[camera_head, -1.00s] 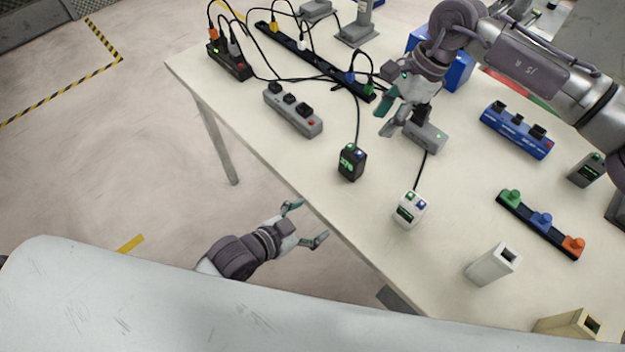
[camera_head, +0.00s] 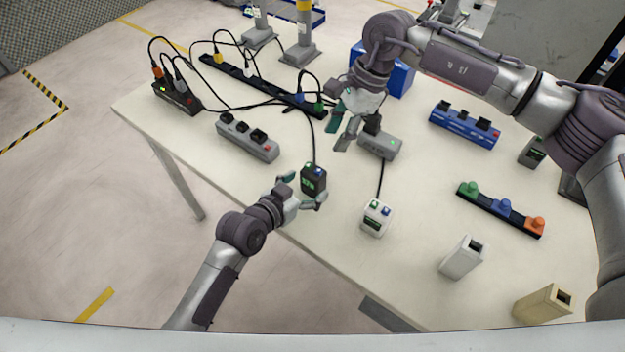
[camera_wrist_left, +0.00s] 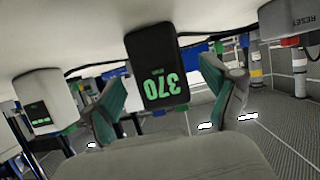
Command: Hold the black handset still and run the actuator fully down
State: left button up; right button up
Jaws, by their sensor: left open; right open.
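The black handset (camera_head: 313,182) stands near the table's front edge, with a green and a blue button on top and a cable running back from it. In the left wrist view the handset (camera_wrist_left: 156,62) shows a green "370" display, upside down. My left gripper (camera_head: 300,192) is open, its fingers on either side of the handset; I cannot tell whether they touch it. In the left wrist view the handset lies between the fingers. My right gripper (camera_head: 338,133) is open, pointing down, beside a grey box (camera_head: 381,143). The actuator is not clearly identifiable.
A white handset (camera_head: 376,217) with green and blue buttons stands to the right of the black one. A white holder (camera_head: 462,257) and a beige holder (camera_head: 543,304) stand toward the front right. Cables cross the back of the table.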

aim_at(308, 185)
pick_arm(q)
jog(key=shift+x, duration=1.65)
jog(key=c, duration=1.3)
jog(key=shift+c, duration=0.2)
pick_arm(e)
grip_shut()
pick_arm(q)
jog(key=shift+a, duration=0.1)
